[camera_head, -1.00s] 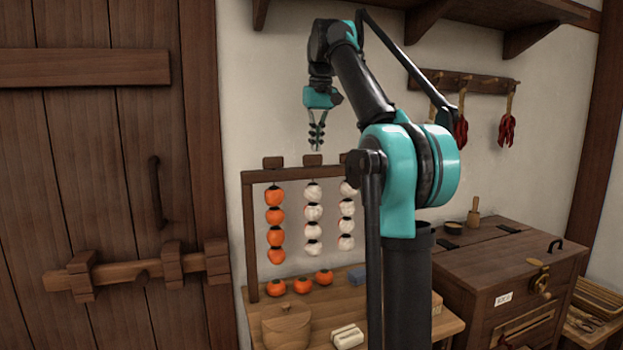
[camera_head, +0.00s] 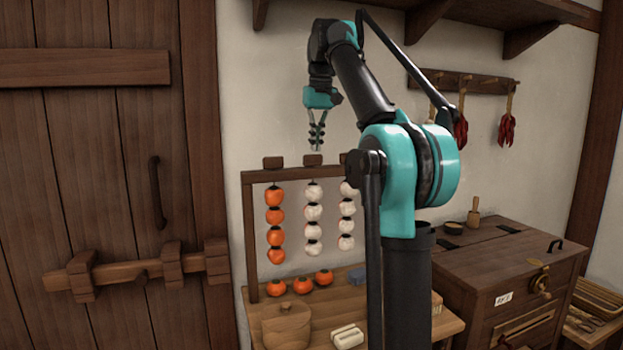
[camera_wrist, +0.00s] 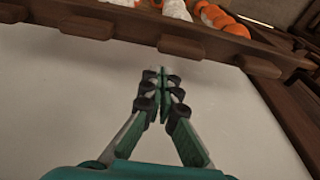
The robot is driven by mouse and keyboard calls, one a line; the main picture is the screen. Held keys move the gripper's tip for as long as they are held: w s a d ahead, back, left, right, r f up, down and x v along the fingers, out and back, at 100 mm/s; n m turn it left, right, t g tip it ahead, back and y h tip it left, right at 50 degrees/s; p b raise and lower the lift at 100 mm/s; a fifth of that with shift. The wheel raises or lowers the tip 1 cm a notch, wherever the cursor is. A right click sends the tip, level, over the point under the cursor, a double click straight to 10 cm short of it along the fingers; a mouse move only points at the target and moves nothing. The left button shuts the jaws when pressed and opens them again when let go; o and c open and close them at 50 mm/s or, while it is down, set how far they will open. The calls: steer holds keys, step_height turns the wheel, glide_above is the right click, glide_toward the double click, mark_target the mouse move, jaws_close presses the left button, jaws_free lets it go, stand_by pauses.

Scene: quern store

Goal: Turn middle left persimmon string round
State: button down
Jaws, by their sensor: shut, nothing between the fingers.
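Persimmon strings hang from a dark wooden rack (camera_head: 249,225) with wooden blocks along its top bar. The leftmost string (camera_head: 275,216) is orange. The string to its right (camera_head: 313,211) is whitish, and another whitish string (camera_head: 346,227) hangs beside my arm. My arm hides the rack's right part. My gripper (camera_head: 317,149) is shut and empty, pointing down just above the block (camera_head: 313,160) over the second string. In the wrist view the shut fingers (camera_wrist: 162,72) stand apart from the rack's blocks (camera_wrist: 185,47). Whitish (camera_wrist: 175,8) and orange (camera_wrist: 222,20) fruit show beyond the bar.
Loose persimmons (camera_head: 303,284), a lidded wooden tub (camera_head: 286,325) and a white block-like item (camera_head: 347,337) sit on the table below. A wooden chest (camera_head: 520,275) stands right. Red pepper bunches (camera_head: 507,128) hang from a wall rail. A shelf (camera_head: 480,10) is overhead.

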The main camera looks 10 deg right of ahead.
mark_target(316, 155)
steer(key=shift+f, duration=1.9)
steer(key=shift+s+d, duration=0.1)
steer(key=shift+d, duration=0.1)
